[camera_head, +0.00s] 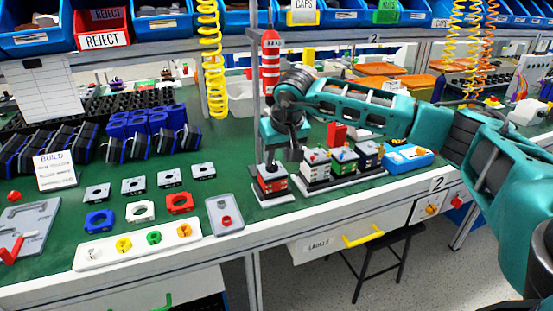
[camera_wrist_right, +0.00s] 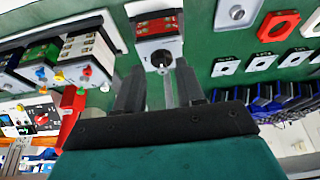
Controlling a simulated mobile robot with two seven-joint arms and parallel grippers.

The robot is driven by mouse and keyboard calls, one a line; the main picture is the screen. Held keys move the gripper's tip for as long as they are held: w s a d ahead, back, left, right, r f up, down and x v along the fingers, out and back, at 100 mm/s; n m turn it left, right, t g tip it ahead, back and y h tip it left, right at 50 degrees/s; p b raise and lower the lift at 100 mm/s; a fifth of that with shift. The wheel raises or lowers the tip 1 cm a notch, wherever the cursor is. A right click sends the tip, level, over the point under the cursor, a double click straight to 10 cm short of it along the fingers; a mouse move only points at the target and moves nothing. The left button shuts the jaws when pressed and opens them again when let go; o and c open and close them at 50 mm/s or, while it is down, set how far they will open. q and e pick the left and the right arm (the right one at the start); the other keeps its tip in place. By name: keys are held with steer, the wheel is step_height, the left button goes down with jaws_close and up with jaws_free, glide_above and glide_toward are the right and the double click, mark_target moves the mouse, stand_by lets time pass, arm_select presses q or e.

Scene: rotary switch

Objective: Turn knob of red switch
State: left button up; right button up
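The red switch (camera_head: 270,184) stands on a pale base near the front edge of the green bench, below my right gripper in the head view. My right gripper (camera_head: 285,157) points down over the switch. In the wrist view the fingers of my right gripper (camera_wrist_right: 160,75) are apart, with the knob in line with the gap between them and nothing held. In the head view the gripper partly hides the knob. My left gripper is not in view.
A row of other switches (camera_head: 343,160) stands close to the right. A red-and-white striped post (camera_head: 270,62) rises just behind. Loose plates and coloured rings (camera_head: 179,203) lie to the left, with a tray of knobs (camera_head: 138,243) in front.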

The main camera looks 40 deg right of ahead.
steer(key=d+v, duration=0.1)
steer(key=v, duration=0.9)
steer(key=shift+a+p, duration=0.4)
steer(key=shift+a, duration=0.05)
steer(key=shift+s+r, duration=0.1)
